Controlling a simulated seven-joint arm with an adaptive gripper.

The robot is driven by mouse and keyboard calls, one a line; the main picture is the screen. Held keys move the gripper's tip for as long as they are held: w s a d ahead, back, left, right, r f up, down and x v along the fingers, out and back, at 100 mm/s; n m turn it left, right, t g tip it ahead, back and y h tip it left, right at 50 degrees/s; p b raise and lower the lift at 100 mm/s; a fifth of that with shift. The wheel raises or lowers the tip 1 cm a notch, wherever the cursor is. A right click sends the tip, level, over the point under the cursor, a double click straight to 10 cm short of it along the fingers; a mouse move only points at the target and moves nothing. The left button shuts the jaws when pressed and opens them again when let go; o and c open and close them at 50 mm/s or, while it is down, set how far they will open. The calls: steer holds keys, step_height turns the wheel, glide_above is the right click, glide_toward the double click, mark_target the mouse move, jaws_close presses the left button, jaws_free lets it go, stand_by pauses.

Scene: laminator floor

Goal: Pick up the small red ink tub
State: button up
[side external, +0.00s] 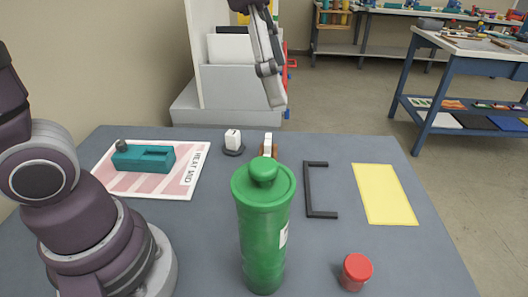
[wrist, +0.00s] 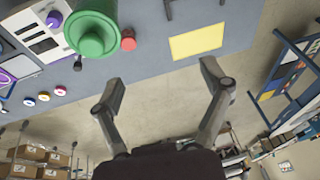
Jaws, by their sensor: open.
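The small red ink tub (side external: 356,272) stands at the near right of the grey table in the side external view, right of a tall green canister (side external: 262,235). In the wrist view the red tub (wrist: 128,44) shows beside the green canister (wrist: 92,32), towards the upper left. My gripper (side external: 277,98) is high over the far side of the table in the side external view, well away from the tub. In the wrist view my gripper (wrist: 162,82) has its two fingers spread, with nothing between them.
A yellow sheet (side external: 384,194) and a black C-shaped bracket (side external: 309,190) lie behind the tub. A teal tool (side external: 144,158) lies on a printed card (side external: 178,184) at left. Bare table surrounds the tub's right side.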

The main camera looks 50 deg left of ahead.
steer(key=w+d+f+m+g+h, duration=0.2)
steer(key=w+d+m+g+h, duration=0.15)
steer(key=d+m, duration=0.5)
glide_above(355, 262)
steer(key=a, duration=0.3)
step_height(355, 262, down, 16)
steer(key=shift+y, duration=0.25)
steer(key=x, duration=1)
steer(key=shift+f, duration=0.25)
steer(key=c, duration=1.3)
steer(key=shift+o, duration=0.2)
steer(key=shift+r, duration=0.15)
